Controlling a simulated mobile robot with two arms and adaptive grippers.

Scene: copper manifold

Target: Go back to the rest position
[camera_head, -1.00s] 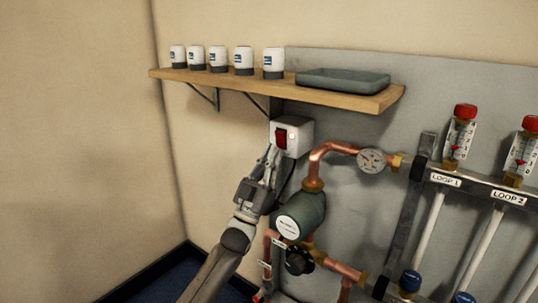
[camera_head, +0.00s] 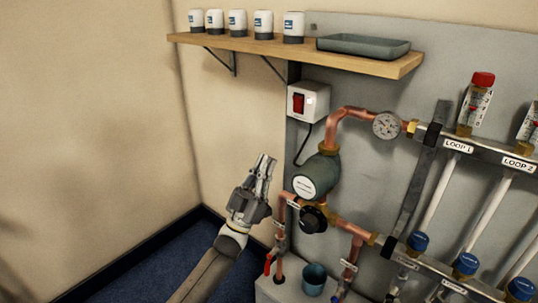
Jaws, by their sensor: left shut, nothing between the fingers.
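My left gripper (camera_head: 264,168) is shut and empty. It points up in front of the wall, left of the green pump (camera_head: 318,174) and below the white switch box (camera_head: 309,101) with its red rocker switch (camera_head: 299,103). The gripper is clear of the switch box and appears apart from the pump. My left arm comes in from the bottom. My right gripper is not in view.
A wooden shelf (camera_head: 398,67) holds several white canisters (camera_head: 264,24) and a grey-green tray (camera_head: 362,45). Copper pipes (camera_head: 333,128), a gauge (camera_head: 386,125) and the manifold (camera_head: 484,152) fill the right side. A dark cup (camera_head: 314,279) stands below the pump. The left is free.

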